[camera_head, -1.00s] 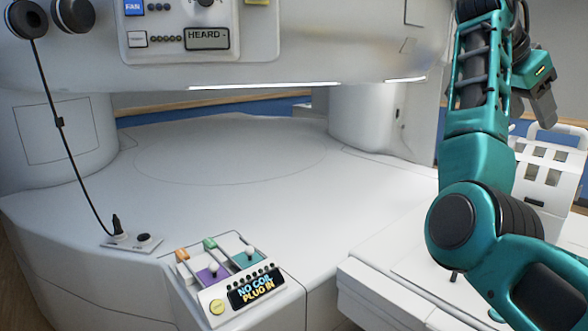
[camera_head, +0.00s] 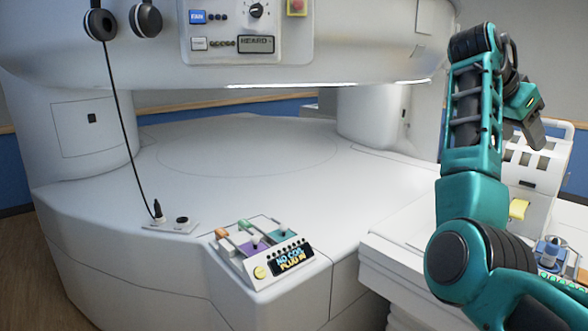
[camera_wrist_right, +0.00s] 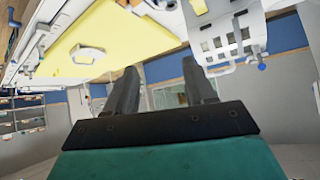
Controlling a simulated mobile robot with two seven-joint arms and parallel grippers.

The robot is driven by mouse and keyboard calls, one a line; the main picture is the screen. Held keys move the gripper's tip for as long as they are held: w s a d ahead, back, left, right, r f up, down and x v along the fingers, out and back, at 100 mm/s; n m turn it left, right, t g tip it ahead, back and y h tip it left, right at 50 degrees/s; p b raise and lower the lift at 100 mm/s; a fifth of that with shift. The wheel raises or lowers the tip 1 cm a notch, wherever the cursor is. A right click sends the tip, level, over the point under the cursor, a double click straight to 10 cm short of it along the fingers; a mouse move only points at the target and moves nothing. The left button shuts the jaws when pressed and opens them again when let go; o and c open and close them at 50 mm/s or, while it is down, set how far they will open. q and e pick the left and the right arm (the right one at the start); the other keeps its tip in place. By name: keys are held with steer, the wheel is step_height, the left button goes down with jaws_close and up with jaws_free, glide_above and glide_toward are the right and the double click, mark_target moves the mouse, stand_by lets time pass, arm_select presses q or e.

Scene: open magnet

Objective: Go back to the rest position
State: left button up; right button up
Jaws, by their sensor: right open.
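My teal right arm (camera_head: 470,200) stands raised at the right of the head view, with its forearm upright. Its gripper (camera_head: 535,135) hangs at the top, pointing down and to the right, clear of the magnet. In the right wrist view the gripper (camera_wrist_right: 162,80) shows two dark fingers spread apart with nothing between them. The white open magnet (camera_head: 250,150) fills the middle of the head view. My left arm and gripper are not in view.
Headphones (camera_head: 145,20) hang at upper left, with a cord down to a socket plate (camera_head: 170,223). A white slotted frame (camera_head: 535,165) stands behind my right arm. Floor is free at lower left.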

steer(key=w+f+n+t, duration=0.35)
steer(key=f+n, duration=0.25)
steer(key=f, duration=1.3)
steer(key=s+a+f+n+t+y, duration=0.1)
steer(key=a+f+n+t, duration=0.15)
steer(key=f, duration=0.55)
steer(key=s+a+f+n+t+y, duration=0.15)
steer(key=f+n, duration=0.25)
steer(key=f, duration=0.4)
steer(key=s+a+f+n+y, duration=0.4)
steer(key=s+a+f, duration=0.5)
steer(key=s+f, duration=0.25)
steer(key=s+a+f+y, duration=0.2)
steer(key=s+a, duration=0.3)
steer(key=s, duration=0.2)
steer(key=s+a+f+n+y, duration=0.1)
steer(key=s+a+f+y, duration=0.1)
steer(key=s, duration=0.6)
steer(key=a+y, duration=0.1)
steer(key=a, duration=0.1)
steer(key=shift+a+f+t, duration=0.25)
steer(key=shift+a+t, duration=0.1)
steer(key=shift+n, duration=0.25)
